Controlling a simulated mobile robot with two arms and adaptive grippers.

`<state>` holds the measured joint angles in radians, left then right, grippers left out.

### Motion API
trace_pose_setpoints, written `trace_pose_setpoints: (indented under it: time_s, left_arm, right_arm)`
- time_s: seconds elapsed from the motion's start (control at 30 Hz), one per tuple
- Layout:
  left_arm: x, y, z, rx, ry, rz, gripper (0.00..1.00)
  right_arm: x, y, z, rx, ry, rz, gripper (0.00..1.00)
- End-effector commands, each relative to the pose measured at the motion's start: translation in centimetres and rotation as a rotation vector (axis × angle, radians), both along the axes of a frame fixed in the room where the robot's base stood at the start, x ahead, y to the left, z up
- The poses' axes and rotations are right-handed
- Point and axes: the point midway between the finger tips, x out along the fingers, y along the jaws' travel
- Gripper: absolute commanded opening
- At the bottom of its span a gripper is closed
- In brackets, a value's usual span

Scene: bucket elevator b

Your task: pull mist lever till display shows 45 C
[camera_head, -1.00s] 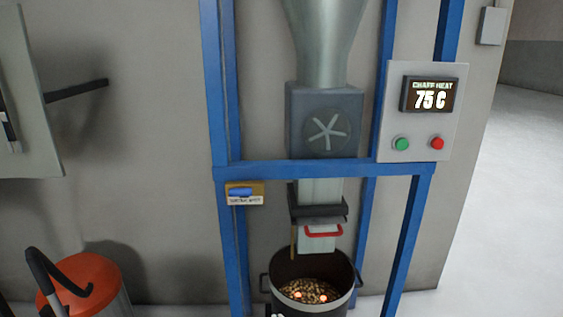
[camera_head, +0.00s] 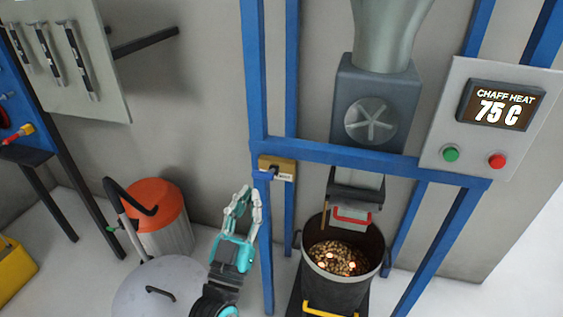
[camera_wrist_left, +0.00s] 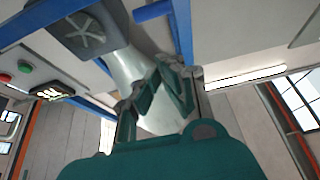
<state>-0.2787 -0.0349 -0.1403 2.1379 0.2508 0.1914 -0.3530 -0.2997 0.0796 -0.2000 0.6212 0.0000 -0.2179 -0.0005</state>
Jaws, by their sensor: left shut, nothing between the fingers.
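The mist lever (camera_head: 266,174) has a blue handle on a small brass plate (camera_head: 279,164) fixed to the blue frame's left post. A label beside it is too small to read. The display (camera_head: 500,105) on the grey panel reads "CHAFF HEAT 75 C"; it also shows tilted in the left wrist view (camera_wrist_left: 52,91). My left gripper (camera_head: 243,194) is shut and empty, pointing up, just left of the post and a little below the lever, apart from it. Its fingers (camera_wrist_left: 165,68) fill the middle of the left wrist view. My right gripper is not in view.
A blue frame (camera_head: 340,152) holds a fan housing (camera_head: 375,118) above a dark bucket (camera_head: 340,290) with glowing pellets. Green (camera_head: 451,154) and red (camera_head: 497,161) buttons sit below the display. An orange-lidded bin (camera_head: 158,212) and round grey lid (camera_head: 160,285) stand left.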

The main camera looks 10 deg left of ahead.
Motion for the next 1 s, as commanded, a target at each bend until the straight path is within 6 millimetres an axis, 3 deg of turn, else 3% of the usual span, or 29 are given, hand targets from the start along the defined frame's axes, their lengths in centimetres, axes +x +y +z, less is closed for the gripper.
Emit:
trace_pose_setpoints:
  time_s: [0.47,0.97,1.0]
  left_arm:
    - [0.6,0.0,0.6,-0.002,-0.005,0.001,0.0]
    - [9.2,-0.3,5.3,-0.003,-0.006,0.001,0.0]
    - [8.8,-0.3,3.6,0.001,0.005,-0.001,0.0]
  right_arm:
    - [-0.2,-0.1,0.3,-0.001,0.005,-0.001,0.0]
    - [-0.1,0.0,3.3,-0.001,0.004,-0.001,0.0]
    - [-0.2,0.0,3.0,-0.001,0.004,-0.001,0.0]
